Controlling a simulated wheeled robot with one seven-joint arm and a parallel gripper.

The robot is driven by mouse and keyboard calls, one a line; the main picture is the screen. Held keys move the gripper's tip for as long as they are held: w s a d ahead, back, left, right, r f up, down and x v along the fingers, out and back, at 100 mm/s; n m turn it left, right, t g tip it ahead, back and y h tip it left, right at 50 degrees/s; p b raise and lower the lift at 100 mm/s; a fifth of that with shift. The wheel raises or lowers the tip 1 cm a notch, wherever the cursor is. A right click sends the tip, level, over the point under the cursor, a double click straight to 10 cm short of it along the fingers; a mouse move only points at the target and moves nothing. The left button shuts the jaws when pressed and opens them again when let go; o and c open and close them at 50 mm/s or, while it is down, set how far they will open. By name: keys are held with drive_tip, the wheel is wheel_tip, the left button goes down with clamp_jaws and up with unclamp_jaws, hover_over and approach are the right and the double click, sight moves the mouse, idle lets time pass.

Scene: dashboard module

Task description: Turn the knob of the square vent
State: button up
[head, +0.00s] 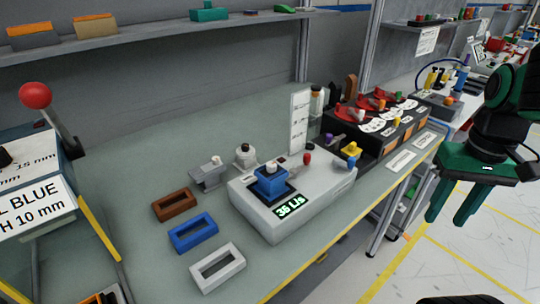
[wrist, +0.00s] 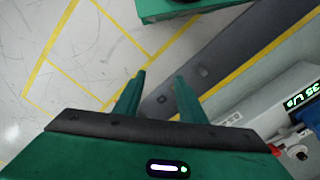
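A white module box (head: 310,204) sits on the bench at the middle of the head view. On it is a blue square vent (head: 270,184) with a pale knob (head: 271,167) on top. A green display (head: 291,205) beside it seems to read 35 or 36 L/s. My gripper (head: 447,216) is at the right of the head view, beyond the bench's front edge and well apart from the vent. Its green fingers are apart and empty, also in the wrist view (wrist: 160,77). There, part of the module (wrist: 270,105) shows at the right edge.
Brown (head: 174,205), blue (head: 193,233) and white (head: 217,267) frames lie left of the module. A grey vent (head: 211,176) stands behind them. A dark unit with red dials (head: 378,118) stands behind right. A red-knobbed lever (head: 36,96) is far left. Floor below my gripper is clear.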

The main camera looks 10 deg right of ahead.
drive_tip(key=w+a+r+n, duration=0.5)
drive_tip(key=w+a, duration=0.1)
drive_tip(key=w, duration=0.2)
wheel_tip(320, 180, up, 9)
drive_tip(key=n, duration=1.4)
hover_over(272, 163)
wheel_tip(272, 163, down, 10)
drive_tip(key=shift+s+r, duration=0.1)
clamp_jaws()
